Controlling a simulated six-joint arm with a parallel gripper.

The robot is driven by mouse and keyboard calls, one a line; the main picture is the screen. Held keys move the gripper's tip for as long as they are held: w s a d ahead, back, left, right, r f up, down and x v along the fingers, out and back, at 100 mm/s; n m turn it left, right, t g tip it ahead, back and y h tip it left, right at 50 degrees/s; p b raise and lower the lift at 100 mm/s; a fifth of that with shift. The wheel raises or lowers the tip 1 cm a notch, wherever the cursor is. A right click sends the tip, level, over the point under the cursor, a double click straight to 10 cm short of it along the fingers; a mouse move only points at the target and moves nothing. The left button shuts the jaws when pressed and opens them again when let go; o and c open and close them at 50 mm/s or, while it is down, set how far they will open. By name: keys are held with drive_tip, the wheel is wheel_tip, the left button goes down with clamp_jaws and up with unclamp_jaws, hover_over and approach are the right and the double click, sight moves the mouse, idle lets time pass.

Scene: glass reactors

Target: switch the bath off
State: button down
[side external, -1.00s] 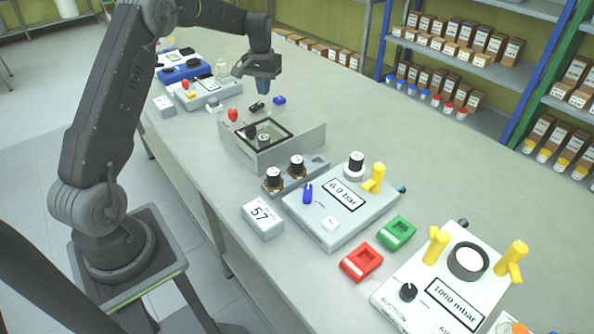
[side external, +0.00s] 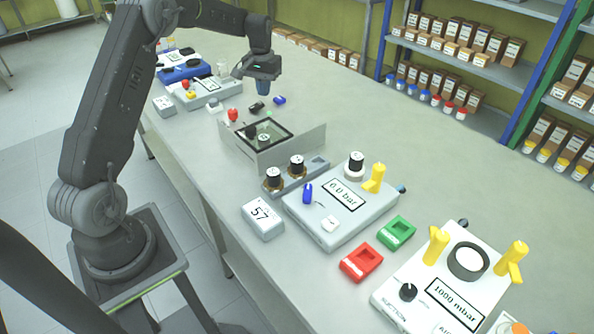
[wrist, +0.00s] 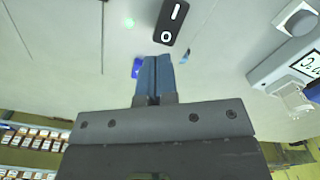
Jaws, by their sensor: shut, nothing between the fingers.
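In the wrist view the switch (wrist: 172,22) shows white I and O marks, with the O end closer to my fingers. A small green light (wrist: 128,22) glows beside it; it also shows in the side view (side external: 269,113). My gripper (side external: 263,90) is shut and empty, pointing down above the bench near the switch. Its blue fingertips (wrist: 155,60) appear just short of the O end in the wrist view. Which way the rocker is tilted is unclear.
A small blue object (side external: 279,100) lies close to my fingers. A red knob (side external: 232,115) stands left of the switch. A grey device with a display (side external: 208,88) is further left. A metal panel (side external: 300,145) flanks the basin. Open bench lies to the right.

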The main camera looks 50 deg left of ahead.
drive_tip(key=shift+f, duration=1.25)
wheel_tip(320, 180, up, 7)
idle(1.1)
drive_tip(key=shift+r, duration=0.1)
drive_tip(key=s+d+r+m+t, duration=0.1)
drive_tip(key=s+d+r, duration=0.45)
drive_tip(key=d, duration=0.25)
drive_tip(key=s+d+r+m+t, duration=0.1)
drive_tip(key=s+d+r+m, duration=0.1)
drive_tip(key=s+d+r, duration=0.5)
drive_tip(key=s+d+f+m+t, duration=0.1)
drive_tip(key=s+d, duration=0.5)
drive_tip(key=s, duration=0.2)
drive_tip(key=s+d+f+m+t, duration=0.2)
drive_tip(key=s+d, duration=0.5)
drive_tip(key=s, duration=0.1)
drive_tip(key=shift+d+f+t, duration=0.25)
drive_tip(key=shift+t, duration=0.05)
